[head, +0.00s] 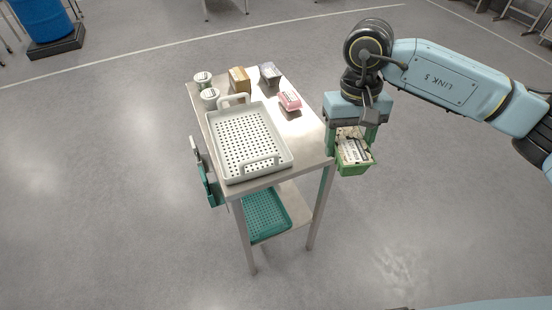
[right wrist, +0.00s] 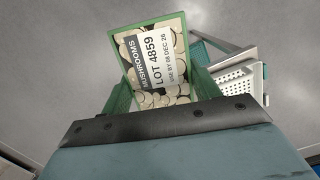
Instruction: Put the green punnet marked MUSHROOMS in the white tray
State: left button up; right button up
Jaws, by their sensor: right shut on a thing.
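The green punnet (head: 356,168) is held in my right gripper (head: 352,140), off the right side of the steel trolley and above the floor. In the right wrist view the punnet (right wrist: 122,98) shows a label reading MUSHROOMS, LOT 4859, with pale mushrooms under it. The gripper is shut on the punnet, its teal fingers on either side. The white tray (head: 215,150) is perforated, has raised handles and stands empty on the trolley top, left of the gripper. Part of a pale perforated tray shows in the right wrist view (right wrist: 235,84). My left gripper is not in view.
On the trolley top (head: 308,143), two white tubs (head: 209,95), a brown box (head: 239,79), a grey box (head: 269,74) and a pink punnet (head: 290,101) stand around the tray. A teal tray (head: 282,222) sits on the lower shelf.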

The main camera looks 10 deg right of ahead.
aim_at(260, 150)
jog(key=z, duration=0.35)
jog(key=k, duration=0.8)
jog(key=u, duration=0.85)
jog(key=i, duration=1.5)
jog(key=z, duration=0.15)
